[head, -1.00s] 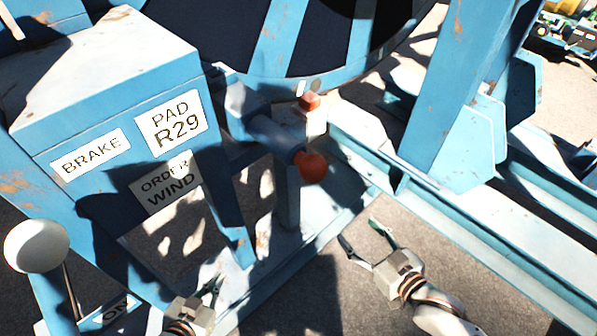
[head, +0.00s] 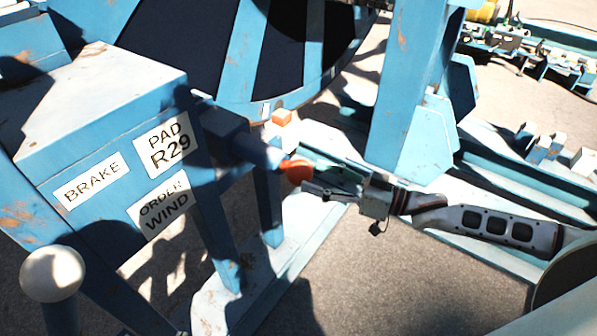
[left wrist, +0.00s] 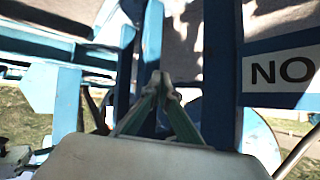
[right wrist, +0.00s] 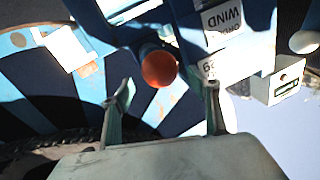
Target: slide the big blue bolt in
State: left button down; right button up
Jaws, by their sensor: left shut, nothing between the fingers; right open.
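The big blue bolt (head: 255,150) is a thick bar in a blue housing beside the reel, with a round orange-red knob (head: 297,171) on its end. My right gripper (head: 318,180) is open just right of the knob, its fingers pointing at it. In the right wrist view the knob (right wrist: 158,68) shows beyond and between the open fingertips (right wrist: 167,90), and nothing is held. My left gripper (left wrist: 160,80) shows only in its wrist view, its fingers shut together and empty, in front of blue frame bars.
The blue brake box (head: 110,140) with labels stands at the left, with a white ball-topped lever (head: 53,274) in front. The large reel (head: 290,50) is behind the bolt. A blue post (head: 410,90) and rails stand to the right. Bare ground lies in front.

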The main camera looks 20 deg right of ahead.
aim_at(300, 172)
jog(key=x, duration=0.5)
